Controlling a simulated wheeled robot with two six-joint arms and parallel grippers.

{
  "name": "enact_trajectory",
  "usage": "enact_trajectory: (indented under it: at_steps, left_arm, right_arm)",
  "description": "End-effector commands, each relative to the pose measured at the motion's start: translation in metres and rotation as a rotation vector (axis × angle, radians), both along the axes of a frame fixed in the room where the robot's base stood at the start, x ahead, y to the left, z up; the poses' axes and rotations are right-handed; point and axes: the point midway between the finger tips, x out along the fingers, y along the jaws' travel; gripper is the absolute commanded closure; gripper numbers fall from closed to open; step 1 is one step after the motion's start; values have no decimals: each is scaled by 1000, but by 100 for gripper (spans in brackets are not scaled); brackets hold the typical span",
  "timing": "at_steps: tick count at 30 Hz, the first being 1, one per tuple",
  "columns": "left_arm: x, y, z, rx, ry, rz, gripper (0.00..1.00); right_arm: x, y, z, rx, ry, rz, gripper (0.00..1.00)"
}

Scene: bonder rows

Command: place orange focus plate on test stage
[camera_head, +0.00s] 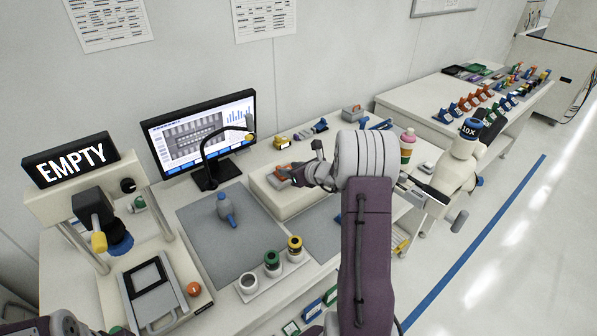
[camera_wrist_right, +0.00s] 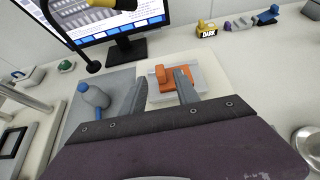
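The orange focus plate (camera_wrist_right: 173,76) is a flat orange piece with a raised knob, on a pale slab. What looks like the test stage, a grey frame (camera_head: 153,296) on a pale base, stands at the left under the "EMPTY" sign. My left gripper is out of view.
A tray with several round pots (camera_head: 271,263) is near the front. The stage has posts around it.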

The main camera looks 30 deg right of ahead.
Motion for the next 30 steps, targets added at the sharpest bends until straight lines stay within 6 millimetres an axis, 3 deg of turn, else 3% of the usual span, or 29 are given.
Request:
enact_trajectory:
  at_steps: [3,9,20,23,25,27,30]
  left_arm:
    - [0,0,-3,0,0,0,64]
    - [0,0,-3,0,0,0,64]
    - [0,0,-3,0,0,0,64]
    - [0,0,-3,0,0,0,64]
    - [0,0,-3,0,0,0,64]
    - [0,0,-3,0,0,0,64]
    - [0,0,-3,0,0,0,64]
  right_arm:
    - [-27,-3,15,-1,-3,-4,63]
    - [-56,-5,31,0,-1,-1,63]
    - [-63,-2,33,-5,5,12,63]
    - [-69,39,22,-99,59,176,63]
    - [-90,98,4,-268,134,458,63]
    - [-131,158,-18,-511,199,843,63]
    - [-193,200,-43,-848,217,1358,63]
